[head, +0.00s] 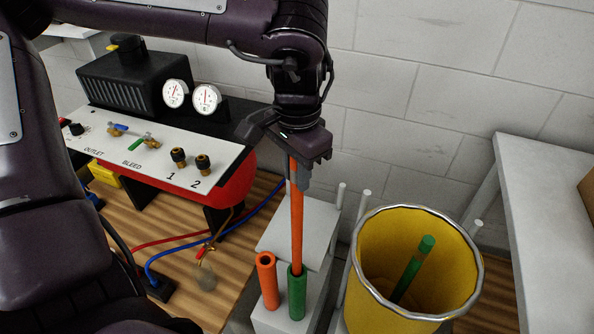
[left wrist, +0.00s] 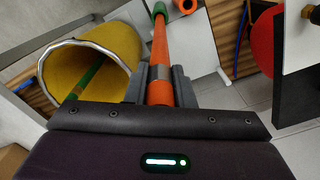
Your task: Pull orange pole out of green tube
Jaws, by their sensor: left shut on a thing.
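The orange pole (head: 297,225) stands upright, with its lower end at or inside the mouth of the green tube (head: 297,293). My left gripper (head: 298,180) is above the tube and shut on the upper part of the orange pole. In the left wrist view the orange pole (left wrist: 160,60) runs from between the gripper fingers (left wrist: 160,85) to the green tube (left wrist: 159,8). Whether the pole's tip is still inside the tube is hard to tell. An orange tube (head: 266,280) stands beside the green one on the grey stand. My right gripper is not in view.
A yellow bucket (head: 370,270) with a metal rim stands right of the tubes and holds a green pole (head: 410,270). A panel with gauges (head: 150,145) stands at left, with red and blue hoses on the wooden table. A white table (head: 545,190) is at right.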

